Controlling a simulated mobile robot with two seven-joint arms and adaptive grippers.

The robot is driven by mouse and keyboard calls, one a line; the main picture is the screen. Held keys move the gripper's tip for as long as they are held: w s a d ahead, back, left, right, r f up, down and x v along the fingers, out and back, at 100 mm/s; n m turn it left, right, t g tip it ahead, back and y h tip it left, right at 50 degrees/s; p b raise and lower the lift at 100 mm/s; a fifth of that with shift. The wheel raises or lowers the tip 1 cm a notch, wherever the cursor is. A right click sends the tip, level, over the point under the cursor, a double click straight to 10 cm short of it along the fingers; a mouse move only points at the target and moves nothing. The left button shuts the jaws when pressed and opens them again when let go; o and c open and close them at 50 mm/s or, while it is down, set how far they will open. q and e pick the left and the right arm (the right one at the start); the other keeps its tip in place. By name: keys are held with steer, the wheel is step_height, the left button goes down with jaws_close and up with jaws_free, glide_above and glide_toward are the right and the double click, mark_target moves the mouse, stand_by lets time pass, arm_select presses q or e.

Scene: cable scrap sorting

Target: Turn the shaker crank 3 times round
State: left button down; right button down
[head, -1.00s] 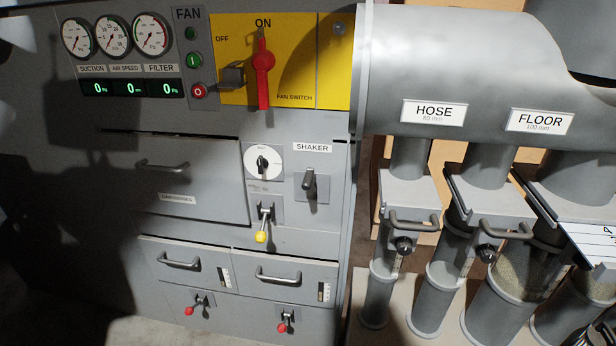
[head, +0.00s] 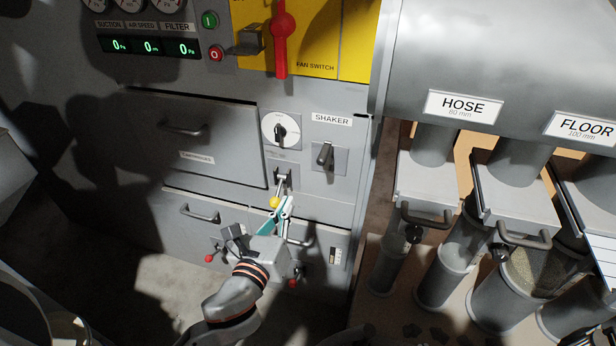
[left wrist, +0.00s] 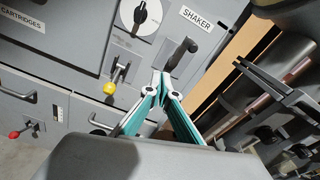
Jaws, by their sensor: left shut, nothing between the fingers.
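The shaker crank (head: 325,154) is a dark handle on a grey plate just below the SHAKER label (head: 332,119). It also shows in the left wrist view (left wrist: 182,52), above and right of the fingertips. My left gripper (head: 288,202), with teal fingers, is shut and empty. In the head view it is below and left of the crank, close to the yellow-knobbed lever (head: 275,202), and apart from the crank. In the left wrist view the fingertips (left wrist: 160,80) meet, pointing toward the panel. My right gripper is not in view.
A round white dial (head: 281,130) sits left of the crank. Drawer handles (head: 200,214) and red-knobbed levers (head: 209,258) are lower on the cabinet. The red fan switch (head: 282,40) is above. Grey pipes with gate handles (head: 426,217) stand to the right.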

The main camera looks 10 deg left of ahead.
arm_select(q)
steer(key=w+d+r+m+p, duration=0.1)
steer(key=w+r+m, duration=0.2)
steer(key=w, duration=0.7)
steer(key=shift+w+d+r+t, duration=0.15)
steer(key=shift+w+r+t, duration=0.1)
steer(key=shift+r+t, duration=0.2)
stand_by(1.2)
